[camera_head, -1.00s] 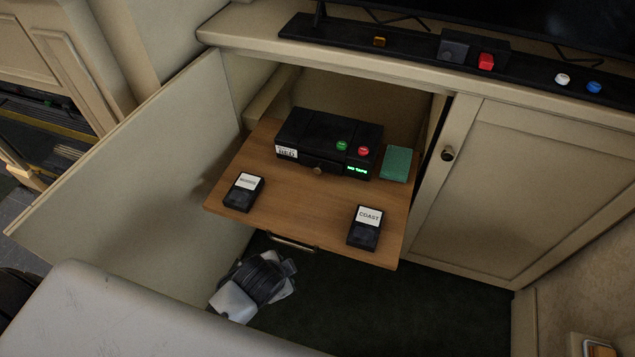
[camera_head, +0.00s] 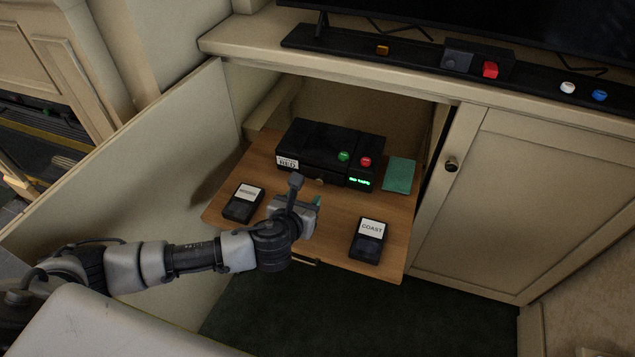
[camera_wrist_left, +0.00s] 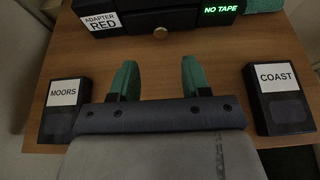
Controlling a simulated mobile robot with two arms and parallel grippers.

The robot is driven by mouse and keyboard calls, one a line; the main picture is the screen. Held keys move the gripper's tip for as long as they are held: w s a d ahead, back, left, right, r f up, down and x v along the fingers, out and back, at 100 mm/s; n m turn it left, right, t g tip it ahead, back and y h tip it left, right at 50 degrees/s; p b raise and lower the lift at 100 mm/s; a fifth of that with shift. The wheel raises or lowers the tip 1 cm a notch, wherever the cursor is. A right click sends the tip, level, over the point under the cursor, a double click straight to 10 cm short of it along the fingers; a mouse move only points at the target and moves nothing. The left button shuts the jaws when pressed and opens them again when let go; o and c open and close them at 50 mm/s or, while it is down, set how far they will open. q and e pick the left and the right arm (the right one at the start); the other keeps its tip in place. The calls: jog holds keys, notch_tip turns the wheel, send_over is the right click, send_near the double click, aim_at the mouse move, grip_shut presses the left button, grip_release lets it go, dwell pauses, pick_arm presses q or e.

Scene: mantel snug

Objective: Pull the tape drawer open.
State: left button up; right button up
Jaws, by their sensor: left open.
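The tape machine (camera_head: 327,142) is a black box on a wooden pull-out shelf, with a label reading ADAPTER RED and a green display reading NO TAPE. My left gripper (camera_head: 306,192) is over the shelf in front of the machine, apart from the knob. My right gripper is not in view.
Cassettes labelled MOORS (camera_wrist_left: 63,110) and COAST (camera_wrist_left: 281,100) lie on the shelf (camera_head: 393,225) either side of my left gripper. A green block (camera_head: 399,175) is right of the machine. An open cabinet door (camera_head: 140,165) stands at left; a closed one (camera_head: 540,200) at right.

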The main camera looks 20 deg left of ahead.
aim_at(318, 182)
pick_arm(q)
jog(key=b+x, duration=0.2)
jog(key=x, duration=0.6)
jog(key=shift+w+d+f, duration=0.1)
jog(key=shift+w+f, duration=0.35)
jog(key=shift+w, duration=0.45)
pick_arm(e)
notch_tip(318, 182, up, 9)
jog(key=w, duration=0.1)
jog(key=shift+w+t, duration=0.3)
pick_arm(q)
grip_shut()
